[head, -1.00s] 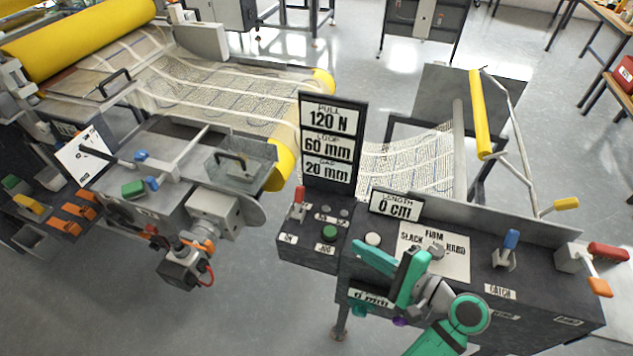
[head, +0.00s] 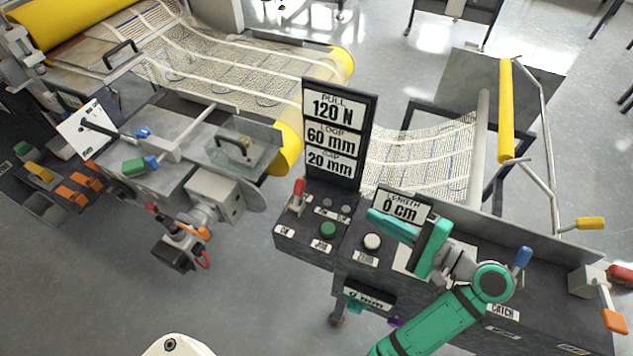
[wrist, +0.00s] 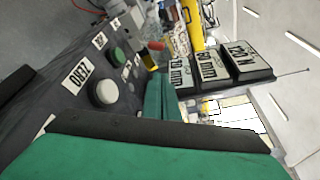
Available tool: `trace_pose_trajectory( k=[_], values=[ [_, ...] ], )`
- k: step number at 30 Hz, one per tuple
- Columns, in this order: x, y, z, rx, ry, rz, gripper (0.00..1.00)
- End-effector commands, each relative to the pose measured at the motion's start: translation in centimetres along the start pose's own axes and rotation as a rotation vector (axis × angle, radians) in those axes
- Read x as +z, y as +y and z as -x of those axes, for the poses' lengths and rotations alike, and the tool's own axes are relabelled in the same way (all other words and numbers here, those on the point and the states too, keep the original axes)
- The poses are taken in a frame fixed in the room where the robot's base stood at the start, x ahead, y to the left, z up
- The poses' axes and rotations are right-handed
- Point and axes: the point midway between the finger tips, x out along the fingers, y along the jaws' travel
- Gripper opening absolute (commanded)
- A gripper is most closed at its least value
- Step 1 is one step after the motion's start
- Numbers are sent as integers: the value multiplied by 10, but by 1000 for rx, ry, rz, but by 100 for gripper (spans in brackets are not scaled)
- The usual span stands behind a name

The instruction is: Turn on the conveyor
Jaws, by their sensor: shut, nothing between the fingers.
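The control box (head: 305,245) stands at centre in the head view. On it are a red-handled lever switch (head: 298,190), standing upright, and a green button (head: 328,230) labelled JOG. A white button (head: 372,242) is just to their right. My green gripper (head: 382,224) is shut and empty, above the panel in front of the length display (head: 402,205), right of the lever and apart from it. In the wrist view the white button (wrist: 104,92) and green button (wrist: 118,56) show beyond my fingers.
A tall display sign (head: 338,133) rises behind the lever. Mesh (head: 420,155) runs to a roller at right. A blue-handled lever (head: 522,258) and an orange-handled crank (head: 613,320) stand on the right of the panel. Open floor lies in front at left.

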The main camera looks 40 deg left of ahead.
Motion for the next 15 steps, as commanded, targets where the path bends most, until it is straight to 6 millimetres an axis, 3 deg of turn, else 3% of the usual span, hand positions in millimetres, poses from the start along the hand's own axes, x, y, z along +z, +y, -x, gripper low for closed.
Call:
trace_pose_trajectory(
  k=[5,15],
  values=[
    [0,1,-20,0,2,-2,0],
    [-1,0,-82,-1,3,-1,0]
  ],
)
